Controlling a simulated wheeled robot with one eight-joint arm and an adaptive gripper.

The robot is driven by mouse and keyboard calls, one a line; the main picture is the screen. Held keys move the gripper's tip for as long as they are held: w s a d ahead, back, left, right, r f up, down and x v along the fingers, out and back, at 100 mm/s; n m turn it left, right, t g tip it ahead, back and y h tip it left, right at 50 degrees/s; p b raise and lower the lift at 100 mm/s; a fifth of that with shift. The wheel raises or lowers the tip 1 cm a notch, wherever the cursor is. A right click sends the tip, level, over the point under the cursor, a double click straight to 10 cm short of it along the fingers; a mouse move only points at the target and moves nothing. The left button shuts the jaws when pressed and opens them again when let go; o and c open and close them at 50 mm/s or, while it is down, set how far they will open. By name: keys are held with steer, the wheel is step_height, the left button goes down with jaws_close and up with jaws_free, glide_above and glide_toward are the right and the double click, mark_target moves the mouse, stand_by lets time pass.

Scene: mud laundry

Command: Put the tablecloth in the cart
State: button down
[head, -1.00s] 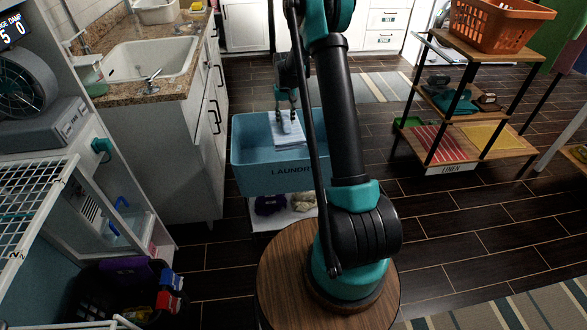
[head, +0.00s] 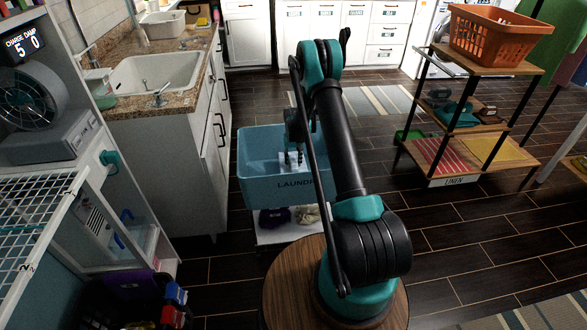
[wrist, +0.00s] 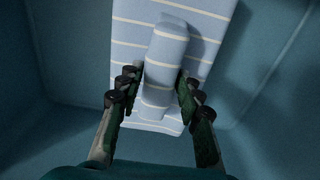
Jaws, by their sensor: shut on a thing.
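The tablecloth (wrist: 188,45) is pale blue with thin white stripes. In the wrist view it is a folded flat piece with a narrow raised fold between my fingers. My gripper (wrist: 161,86) is shut on that fold, one finger on each side. The cart (head: 258,190) is a blue bin lettered LAUNDRY. In the head view my gripper (head: 293,158) reaches down inside the bin, and only a pale bit of the tablecloth shows there. The wrist view shows blue bin walls around the cloth. Whether the cloth rests on the bin floor I cannot tell.
A sink counter (head: 182,97) stands left of the cart. A wooden shelf (head: 490,140) marked LINEN, with an orange basket (head: 497,40) on top, stands to the right. Purple and pale bundles lie on the cart's lower shelf. Dark floor is clear between cart and shelf.

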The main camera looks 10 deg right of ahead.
steer(key=shift+f, duration=1.9)
steer(key=shift+f, duration=0.1)
steer(key=c, duration=1)
jaws_free()
